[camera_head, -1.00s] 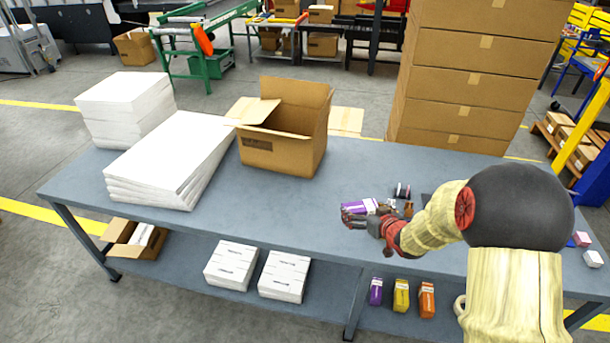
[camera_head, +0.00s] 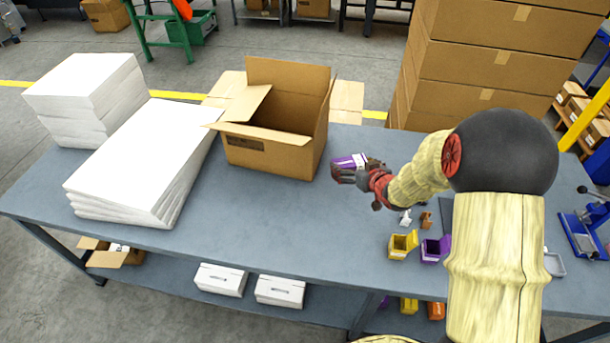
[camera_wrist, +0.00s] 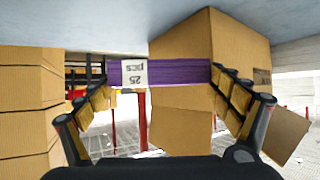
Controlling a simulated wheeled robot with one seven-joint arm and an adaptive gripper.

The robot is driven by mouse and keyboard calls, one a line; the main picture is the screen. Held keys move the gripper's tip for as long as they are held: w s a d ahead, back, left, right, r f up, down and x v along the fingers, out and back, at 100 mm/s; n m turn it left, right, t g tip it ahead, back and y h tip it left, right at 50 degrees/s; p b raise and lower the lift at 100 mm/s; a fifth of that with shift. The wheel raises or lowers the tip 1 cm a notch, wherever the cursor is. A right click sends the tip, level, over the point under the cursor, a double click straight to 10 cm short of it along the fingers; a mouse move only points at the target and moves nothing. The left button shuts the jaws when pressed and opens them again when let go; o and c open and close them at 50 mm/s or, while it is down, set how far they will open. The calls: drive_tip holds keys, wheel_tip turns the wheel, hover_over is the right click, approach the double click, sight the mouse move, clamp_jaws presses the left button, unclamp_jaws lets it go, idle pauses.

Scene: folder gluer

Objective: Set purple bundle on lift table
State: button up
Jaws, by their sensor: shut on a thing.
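The purple bundle (camera_head: 350,161) has a white label and is held in my gripper (camera_head: 349,171), above the grey-blue workbench, to the right of the open cardboard box. In the wrist view the purple bundle (camera_wrist: 185,73) lies crosswise between the finger pads, its label reading "25 pcs" upside down. My gripper (camera_wrist: 160,76) is shut on it. I cannot pick out a lift table for certain in either view.
The open cardboard box (camera_head: 268,153) and white paper stacks (camera_head: 140,165) stand on the workbench (camera_head: 270,220). A small yellow box (camera_head: 402,245) and an open purple box (camera_head: 431,250) sit near its front. Tall cartons (camera_head: 455,100) stand behind. A blue device (camera_head: 584,235) is at the right.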

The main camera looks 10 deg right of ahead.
drive_tip(key=a+f+b, duration=0.3)
drive_tip(key=a+f, duration=0.2)
drive_tip(key=a, duration=0.4)
drive_tip(key=b, duration=0.2)
hover_over(311, 196)
drive_tip(key=f, duration=0.3)
drive_tip(key=shift+s+d+f, duration=0.1)
drive_tip(key=shift+d+f, duration=0.15)
drive_tip(key=shift+f, duration=0.15)
drive_tip(key=shift+a+f, duration=0.15)
drive_tip(key=shift+f, duration=0.05)
drive_tip(key=shift+a+f+b, duration=0.2)
drive_tip(key=shift+f+b, duration=0.45)
drive_tip(key=shift+f, duration=1.05)
drive_tip(key=shift+f, duration=0.1)
drive_tip(key=o, duration=0.7)
drive_tip(key=shift+o, duration=1.1)
